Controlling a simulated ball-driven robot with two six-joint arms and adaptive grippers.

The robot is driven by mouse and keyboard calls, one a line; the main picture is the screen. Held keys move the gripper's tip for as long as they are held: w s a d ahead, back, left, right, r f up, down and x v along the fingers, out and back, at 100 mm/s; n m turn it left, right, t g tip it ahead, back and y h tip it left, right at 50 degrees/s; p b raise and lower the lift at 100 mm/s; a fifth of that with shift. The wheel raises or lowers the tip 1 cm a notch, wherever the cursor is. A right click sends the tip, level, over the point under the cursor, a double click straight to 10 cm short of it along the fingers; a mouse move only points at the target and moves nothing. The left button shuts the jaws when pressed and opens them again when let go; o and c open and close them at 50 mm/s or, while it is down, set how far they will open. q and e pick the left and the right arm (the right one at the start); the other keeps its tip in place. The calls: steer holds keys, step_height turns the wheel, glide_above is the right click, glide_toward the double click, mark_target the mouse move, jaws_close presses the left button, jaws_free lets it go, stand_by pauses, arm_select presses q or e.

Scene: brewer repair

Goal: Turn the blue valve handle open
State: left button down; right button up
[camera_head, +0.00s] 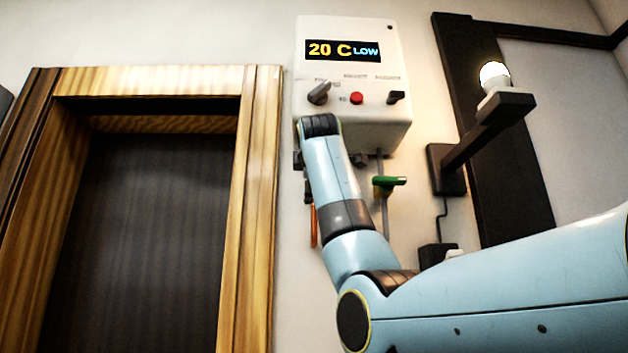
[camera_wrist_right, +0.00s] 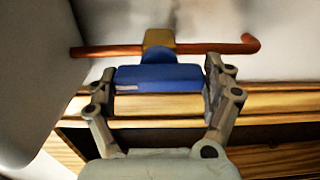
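The blue valve handle (camera_wrist_right: 160,78) shows in the right wrist view, on a brass valve body (camera_wrist_right: 159,40) set in a copper pipe (camera_wrist_right: 215,48). My right gripper (camera_wrist_right: 158,75) straddles the handle, with one finger at each end of it. The fingers stand wide apart; contact is too close to judge. In the head view my right arm reaches up to the wall below the white heater unit (camera_head: 345,75) and hides the blue handle. Only dark bits of the right gripper (camera_head: 304,180) show beside the arm. My left gripper is in neither view.
The heater's display reads 20 C LOW. A green valve handle (camera_head: 390,181) sits on a grey pipe right of my arm. The orange-brown pipe (camera_head: 314,226) shows at its left. A wooden frame (camera_head: 245,200) stands left; a lamp bracket (camera_head: 490,125) juts out right.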

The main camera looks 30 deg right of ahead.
steer(key=shift+o, duration=1.1)
steer(key=shift+s+a, duration=0.1)
steer(key=v, duration=1.1)
steer(key=shift+s, duration=0.3)
steer(key=shift+a, duration=0.1)
